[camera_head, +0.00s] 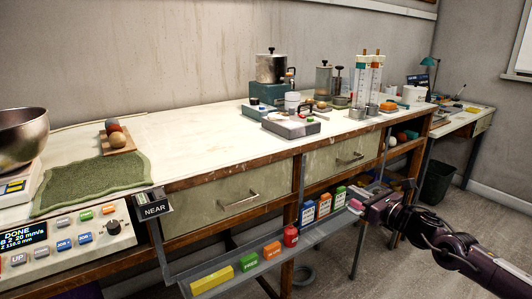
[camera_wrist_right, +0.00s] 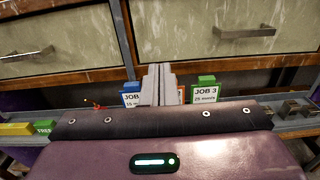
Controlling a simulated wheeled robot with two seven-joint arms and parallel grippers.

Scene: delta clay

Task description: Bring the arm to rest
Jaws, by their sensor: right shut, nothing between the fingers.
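My right arm comes in from the lower right in the head view. Its gripper (camera_head: 357,203) is in front of the bench, near the lower shelf rail and below the right drawer. In the right wrist view the two grey fingers (camera_wrist_right: 158,84) are together, with nothing between them. They point toward the bench front, and the JOB boxes (camera_wrist_right: 205,92) show on either side of them. I cannot tell whether the fingers touch the rail. My left gripper is not in view.
The bench top (camera_head: 190,135) carries a green cloth (camera_head: 92,185), a metal bowl (camera_head: 20,135) and a grey device (camera_head: 291,125). Below are drawers (camera_head: 240,195) and a shelf rail (camera_head: 215,275) with coloured boxes (camera_head: 323,203). The floor (camera_head: 480,215) at right is open.

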